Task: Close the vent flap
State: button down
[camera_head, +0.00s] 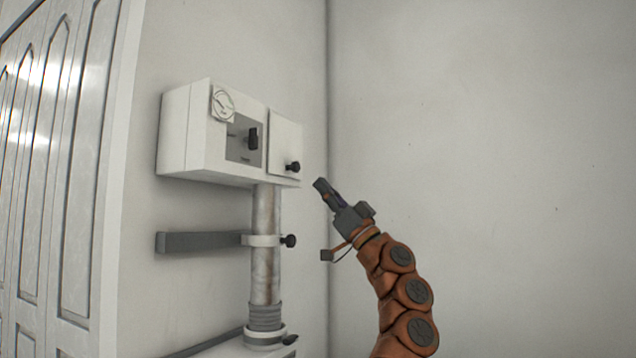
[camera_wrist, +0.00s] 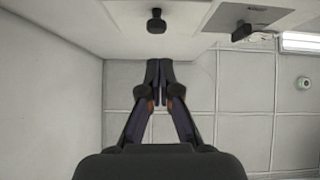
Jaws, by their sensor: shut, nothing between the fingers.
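A white box on the wall has a square white flap (camera_head: 285,145) with a black knob (camera_head: 292,167) at its right end. I take this panel to be the vent flap. It seems to stand slightly proud of the box front; I cannot tell how far open it is. My gripper (camera_head: 320,186) is shut and empty, to the right of the knob and a little lower, apart from it. In the wrist view, the shut fingers (camera_wrist: 159,72) point up toward the flap (camera_wrist: 105,22), with its knob (camera_wrist: 156,21) just beyond the tips.
A grey plate with a dark lever (camera_head: 253,138) and a round dial (camera_head: 222,104) are left of the flap. Below, a metal pipe (camera_head: 265,220) has a clamp with a black knob (camera_head: 289,240) and a grey bar (camera_head: 200,242). The right side is bare wall.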

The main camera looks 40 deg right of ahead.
notch_tip(320, 180, down, 6)
jog(key=s+b, duration=0.1)
jog(key=b, duration=0.2)
jog(key=shift+s+d, duration=0.2)
jog(key=shift+d, duration=0.05)
jog(key=shift+f, duration=0.1)
